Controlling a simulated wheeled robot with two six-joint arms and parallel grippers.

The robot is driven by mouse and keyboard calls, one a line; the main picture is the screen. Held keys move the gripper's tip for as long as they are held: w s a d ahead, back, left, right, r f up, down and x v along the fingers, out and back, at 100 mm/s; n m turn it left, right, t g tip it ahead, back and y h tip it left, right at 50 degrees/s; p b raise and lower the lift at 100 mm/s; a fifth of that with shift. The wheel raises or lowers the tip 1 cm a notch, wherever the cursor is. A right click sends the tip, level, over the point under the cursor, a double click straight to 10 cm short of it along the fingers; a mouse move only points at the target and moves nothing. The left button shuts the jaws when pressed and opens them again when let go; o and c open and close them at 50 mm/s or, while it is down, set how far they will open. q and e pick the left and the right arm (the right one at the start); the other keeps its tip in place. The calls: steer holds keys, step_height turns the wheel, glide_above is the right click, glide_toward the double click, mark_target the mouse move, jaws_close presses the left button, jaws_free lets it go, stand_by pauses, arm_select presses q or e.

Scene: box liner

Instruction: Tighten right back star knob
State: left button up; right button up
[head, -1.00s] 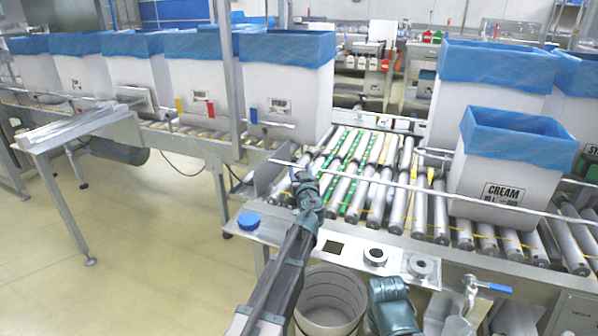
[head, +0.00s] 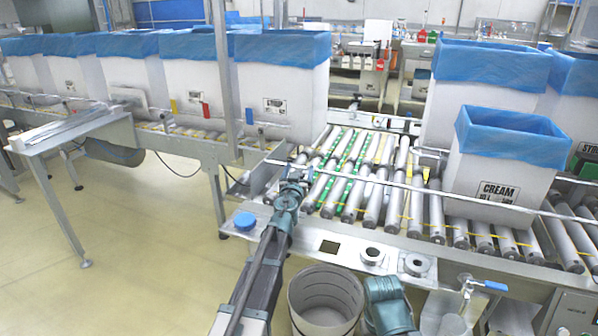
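My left gripper (head: 296,174) is over the near-left corner of the roller conveyor, close to the near guide rail (head: 350,179). Its fingers are small and blend with the rail and rollers, so I cannot tell whether they are open or shut, or whether they touch anything. I cannot make out a star knob for certain; one may be hidden behind the gripper or too small to see. My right gripper is not in view; only a teal link of my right arm (head: 388,304) shows at the bottom.
A white box with a blue liner, marked CREAM (head: 500,180), stands on the rollers at the right. More lined boxes (head: 281,90) stand behind and to the left. A blue round cap (head: 244,220) sits on the front ledge. A grey bin (head: 325,303) stands below.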

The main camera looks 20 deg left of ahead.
stand_by(0.3)
arm_select(q)
steer(key=s+d, duration=0.1)
steer(key=s, duration=1.2)
steer(key=shift+s+d, duration=0.3)
steer(key=shift+s, duration=0.05)
